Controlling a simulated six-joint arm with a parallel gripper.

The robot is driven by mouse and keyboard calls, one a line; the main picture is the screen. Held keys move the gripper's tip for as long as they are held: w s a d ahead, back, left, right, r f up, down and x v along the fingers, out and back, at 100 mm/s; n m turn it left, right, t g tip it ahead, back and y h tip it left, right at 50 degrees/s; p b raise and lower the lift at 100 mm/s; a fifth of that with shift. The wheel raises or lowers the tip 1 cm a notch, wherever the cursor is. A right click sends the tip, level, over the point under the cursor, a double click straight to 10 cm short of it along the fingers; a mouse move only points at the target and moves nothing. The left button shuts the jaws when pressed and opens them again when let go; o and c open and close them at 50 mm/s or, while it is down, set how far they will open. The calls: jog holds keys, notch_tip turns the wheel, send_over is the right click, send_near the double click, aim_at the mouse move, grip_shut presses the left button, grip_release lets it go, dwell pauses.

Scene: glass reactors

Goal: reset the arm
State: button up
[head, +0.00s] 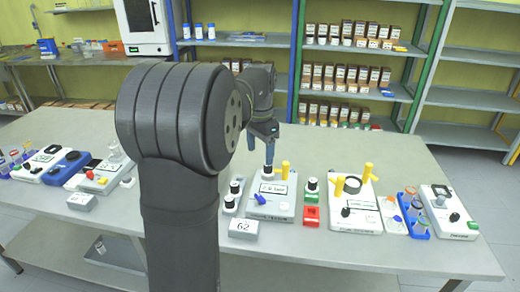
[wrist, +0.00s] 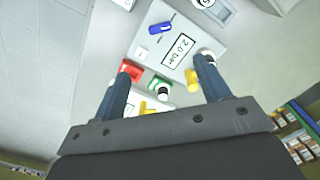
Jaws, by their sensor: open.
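My arm rises in front of the table in the head view, and its dark links hide part of the table's middle. Beyond the fingers the wrist view shows that device, with a "2.0 bar" display (wrist: 180,50) and a blue handle (wrist: 161,28). Whether a finger touches a part of it I cannot tell.
A red block (head: 312,216) and a black-capped bottle (head: 312,184) stand right of the device. Further right are another white device (head: 354,215), a blue tube rack (head: 415,226) and a white unit (head: 449,212). More devices stand left. Shelves (head: 345,55) with boxes are behind. The table's front strip (head: 350,255) is clear.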

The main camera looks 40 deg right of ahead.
aim_at(260, 197)
jog(key=shift+f, duration=0.1)
dwell(0.3)
notch_tip(260, 197, down, 17)
jog(key=shift+f, duration=0.15)
dwell(0.5)
jog(key=shift+f, duration=0.2)
jog(key=shift+r+m, duration=0.15)
jog(key=shift+m, duration=1.55)
jog(key=m, duration=1)
jog(key=shift+m, duration=2)
